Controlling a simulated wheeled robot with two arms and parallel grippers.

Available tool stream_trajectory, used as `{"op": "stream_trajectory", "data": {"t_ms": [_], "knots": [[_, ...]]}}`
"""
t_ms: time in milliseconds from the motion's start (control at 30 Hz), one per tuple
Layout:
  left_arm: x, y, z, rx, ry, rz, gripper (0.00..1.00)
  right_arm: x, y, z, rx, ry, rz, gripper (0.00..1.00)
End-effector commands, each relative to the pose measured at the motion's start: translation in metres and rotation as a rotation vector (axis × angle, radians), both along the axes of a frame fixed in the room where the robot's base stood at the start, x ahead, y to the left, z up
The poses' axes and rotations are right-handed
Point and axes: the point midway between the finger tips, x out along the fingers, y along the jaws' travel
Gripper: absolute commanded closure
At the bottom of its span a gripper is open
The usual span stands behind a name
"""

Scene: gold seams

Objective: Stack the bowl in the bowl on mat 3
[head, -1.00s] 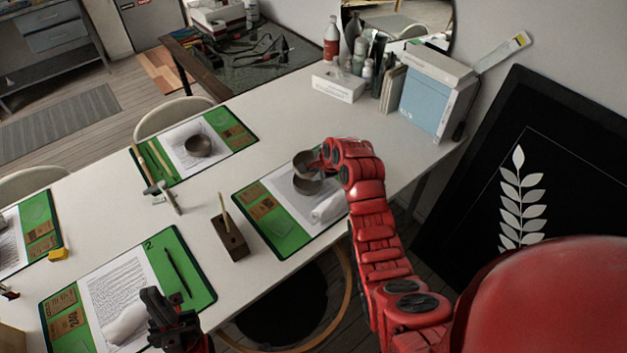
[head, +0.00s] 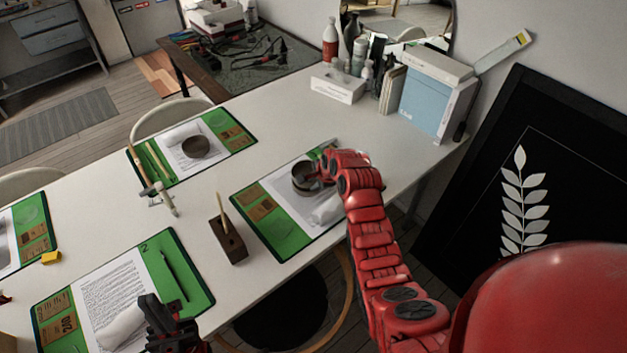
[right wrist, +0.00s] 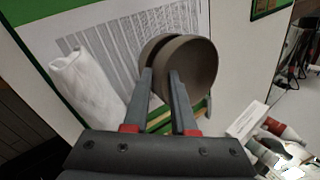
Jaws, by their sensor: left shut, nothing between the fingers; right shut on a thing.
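My right gripper (head: 319,172) is shut on the wall of a grey-brown bowl (right wrist: 198,72), with its fingers showing in the right wrist view. A second bowl (right wrist: 152,52) shows partly behind the held one there. In the head view the two bowls (head: 302,184) overlap closely over the right-hand green mat (head: 283,238); I cannot tell whether the held bowl is fully seated in the other. That mat's number is not readable. My left gripper (head: 165,325) is shut and empty over the front mat marked 2 (head: 196,288).
Another bowl (head: 195,147) stands on the back mat (head: 236,133). A white rolled cloth (right wrist: 88,85) lies beside the two bowls. A dark wooden block (head: 229,241) with a stick stands between the mats. Bottles and boxes (head: 437,95) line the back right.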

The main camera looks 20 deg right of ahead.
Motion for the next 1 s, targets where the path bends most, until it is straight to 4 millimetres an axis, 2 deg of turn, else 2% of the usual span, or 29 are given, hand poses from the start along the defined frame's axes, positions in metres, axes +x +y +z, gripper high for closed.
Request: {"op": "stream_trajectory", "data": {"t_ms": [400, 433, 600, 1000], "knots": [[0.0, 0.0, -0.0002, 0.0, 0.0, 0.0, 1.0, 0.0, -0.0002, -0.0041, 0.0, 0.0, 0.0, 1.0], [0.0, 0.0, -0.0002, 0.0, 0.0, 0.0, 1.0, 0.0, -0.0001, -0.0041, 0.0, 0.0, 0.0, 0.72], [0.0, 0.0, -0.0003, 0.0, 0.0, 0.0, 1.0, -0.0001, -0.0001, -0.0044, 0.0, 0.001, 0.0, 0.41], [0.0001, 0.0, -0.0018, 0.0, 0.0, 0.0, 1.0, -0.0017, -0.001, -0.0019, 0.0, 0.0, -0.001, 0.4]]}}
